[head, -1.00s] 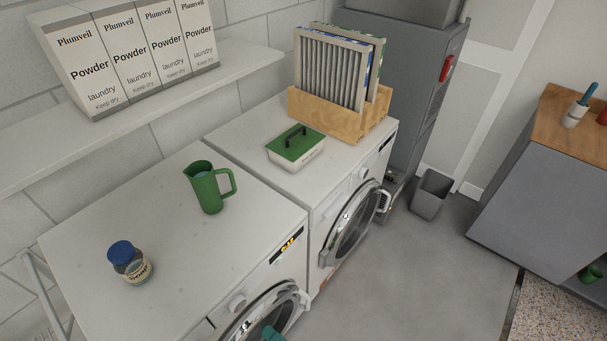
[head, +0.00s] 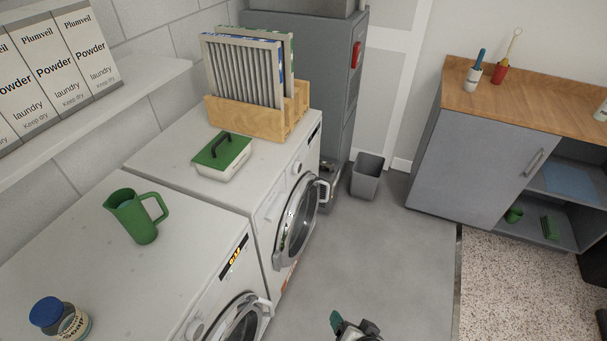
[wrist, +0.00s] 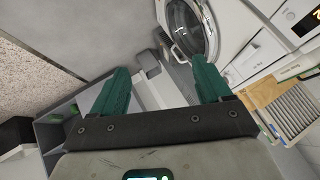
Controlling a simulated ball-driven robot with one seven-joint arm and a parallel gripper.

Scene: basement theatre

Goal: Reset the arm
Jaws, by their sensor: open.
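My gripper (wrist: 160,88) shows in the wrist view with its two green fingers spread wide apart and nothing between them. In the head view, part of my gripper (head: 354,328) shows at the bottom edge, over the grey floor and to the right of the front washing machine. It is apart from the machines. The rest of my arm is out of the head view.
Two white washing machines stand at left, bearing a green jug (head: 136,215), a blue-lidded jar (head: 60,318), a green-lidded box (head: 222,156) and a wooden filter rack (head: 245,120). A grey bin (head: 367,176) and grey cabinet (head: 480,155) stand beyond. The middle floor is clear.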

